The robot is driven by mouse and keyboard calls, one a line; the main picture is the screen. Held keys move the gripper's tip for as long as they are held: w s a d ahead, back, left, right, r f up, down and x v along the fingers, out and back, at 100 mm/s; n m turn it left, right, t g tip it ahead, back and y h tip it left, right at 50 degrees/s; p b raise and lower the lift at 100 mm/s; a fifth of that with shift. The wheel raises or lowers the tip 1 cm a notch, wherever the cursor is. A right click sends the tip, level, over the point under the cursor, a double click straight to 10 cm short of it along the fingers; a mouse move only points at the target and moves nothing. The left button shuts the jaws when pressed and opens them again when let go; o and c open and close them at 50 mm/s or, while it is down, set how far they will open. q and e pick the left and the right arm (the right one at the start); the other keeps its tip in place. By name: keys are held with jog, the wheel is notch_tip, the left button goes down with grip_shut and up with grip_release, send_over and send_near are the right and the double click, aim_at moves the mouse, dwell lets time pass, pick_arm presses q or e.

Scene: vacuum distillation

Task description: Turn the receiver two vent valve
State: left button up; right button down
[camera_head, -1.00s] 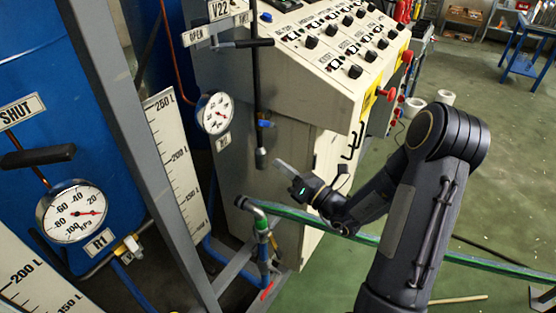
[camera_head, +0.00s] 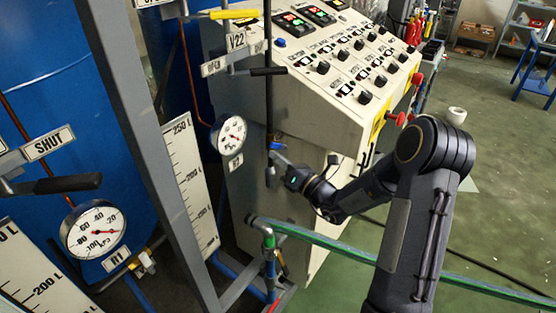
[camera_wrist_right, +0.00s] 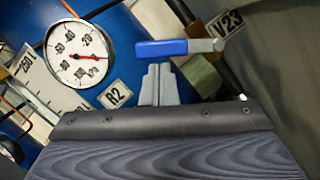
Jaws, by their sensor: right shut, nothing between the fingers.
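The valve labelled V23 (camera_wrist_right: 226,22) has a blue lever handle (camera_wrist_right: 162,48) that lies roughly level in the right wrist view. The blue handle also shows small in the head view (camera_head: 277,145), beside the R2 gauge. My right gripper (camera_wrist_right: 158,68) is shut and empty, its fingertips just below the blue handle; I cannot tell whether they touch it. In the head view the right gripper (camera_head: 279,158) is close to that handle. My left gripper is not in view.
The R2 gauge (camera_wrist_right: 80,54) is just left of the fingers. The V22 lever (camera_head: 268,71) with a black handle is above, and a yellow handle (camera_head: 234,15) higher still. The control console (camera_head: 310,110) stands right behind. A green pipe (camera_head: 330,243) crosses below my right arm.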

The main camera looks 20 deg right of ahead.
aim_at(276, 144)
jog(key=shift+r+m+p, duration=0.15)
jog(key=shift+m+p, duration=0.2)
jog(key=shift+m, duration=0.05)
jog(key=shift+r+m+p, duration=0.25)
jog(key=shift+m+p, duration=0.05)
jog(key=shift+m, duration=0.1)
jog(key=shift+w+d+r+m+h+p, duration=0.15)
jog(key=shift+d+r+m+h+p, duration=0.1)
jog(key=shift+r+m+h+p, duration=0.5)
jog(key=shift+w+d+r+y+p, duration=0.15)
jog(key=shift+d+r+y+p, duration=0.05)
jog(key=shift+r+y+p, duration=0.15)
jog(key=shift+w+d+r, duration=0.5)
jog(key=shift+d+r, duration=0.35)
jog(key=shift+d, duration=0.15)
